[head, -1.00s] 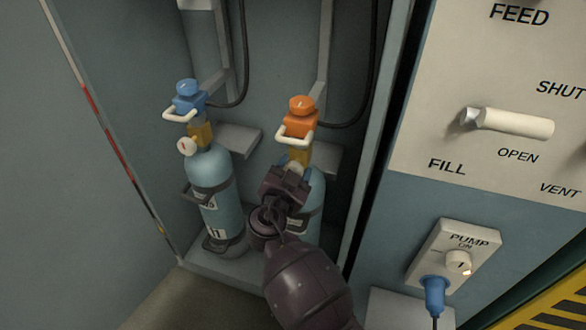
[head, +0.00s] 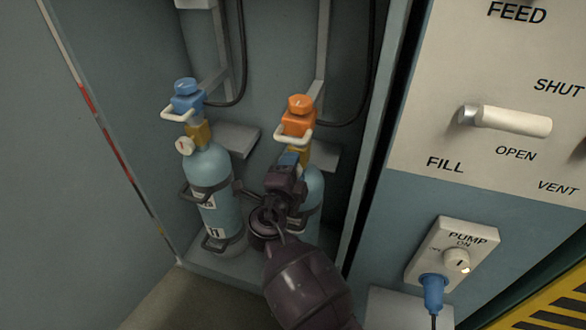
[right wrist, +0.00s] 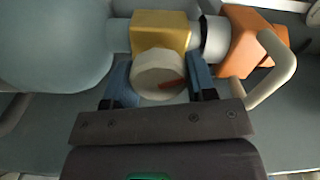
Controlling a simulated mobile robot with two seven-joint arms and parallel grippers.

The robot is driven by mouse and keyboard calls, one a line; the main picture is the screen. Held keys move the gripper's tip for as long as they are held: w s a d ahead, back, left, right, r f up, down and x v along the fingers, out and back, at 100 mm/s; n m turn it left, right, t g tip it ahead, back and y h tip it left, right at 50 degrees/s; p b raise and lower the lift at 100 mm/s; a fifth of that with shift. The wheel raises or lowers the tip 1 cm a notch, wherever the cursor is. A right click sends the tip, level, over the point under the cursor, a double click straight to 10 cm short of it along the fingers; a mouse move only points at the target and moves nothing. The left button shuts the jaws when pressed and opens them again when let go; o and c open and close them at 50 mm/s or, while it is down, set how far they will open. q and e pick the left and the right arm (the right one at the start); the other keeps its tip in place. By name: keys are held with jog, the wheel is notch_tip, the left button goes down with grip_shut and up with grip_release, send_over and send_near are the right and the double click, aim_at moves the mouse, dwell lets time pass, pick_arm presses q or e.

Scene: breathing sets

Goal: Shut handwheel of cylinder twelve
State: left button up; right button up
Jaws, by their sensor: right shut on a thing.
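Two pale blue cylinders stand side by side in a recess. The right cylinder (head: 313,185) has a yellow valve block (head: 296,152) under an orange connector (head: 298,117); my right gripper hides its label. In the right wrist view, a round cream handwheel (right wrist: 159,75) with a red mark sits on this yellow block. My right gripper (head: 289,158) is shut on the handwheel, its blue fingers (right wrist: 160,82) on either side of it. The left cylinder (head: 208,172) has its own cream handwheel (head: 185,146) and a partly readable label. My left gripper is not in view.
A blue connector (head: 187,97) with a white handle tops the left cylinder. Dark hoses run up behind both. The recess edge and a panel with a cream lever (head: 512,121) and a pump switch (head: 456,260) stand to the right. The floor at lower left is clear.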

jog(key=shift+m, duration=1.2)
jog(key=o, duration=0.9)
jog(key=shift+s+f, duration=0.1)
